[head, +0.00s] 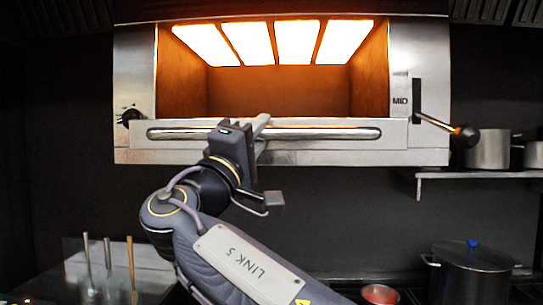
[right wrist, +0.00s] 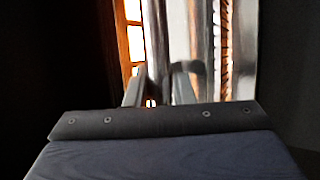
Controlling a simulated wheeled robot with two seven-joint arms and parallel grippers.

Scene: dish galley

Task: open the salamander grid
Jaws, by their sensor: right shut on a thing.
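The salamander (head: 125,70) is a steel wall unit with glowing heating panels and an open orange-lit front. The front of its grid carries a long horizontal bar handle (head: 325,133) below the opening. My right gripper (head: 260,127) is at this handle, left of its middle, with its fingers shut on the bar. In the right wrist view the fingers (right wrist: 165,86) close around the handle (right wrist: 157,35), which runs upright there. My wrist hides part of the handle in the head view. I cannot tell how far out the grid sits. My left gripper is not in view.
Pots (head: 487,150) stand on a shelf (head: 480,174) at the right. A lidded pot (head: 470,272) and a red bowl (head: 380,294) are below. Utensils (head: 108,260) stand at lower left.

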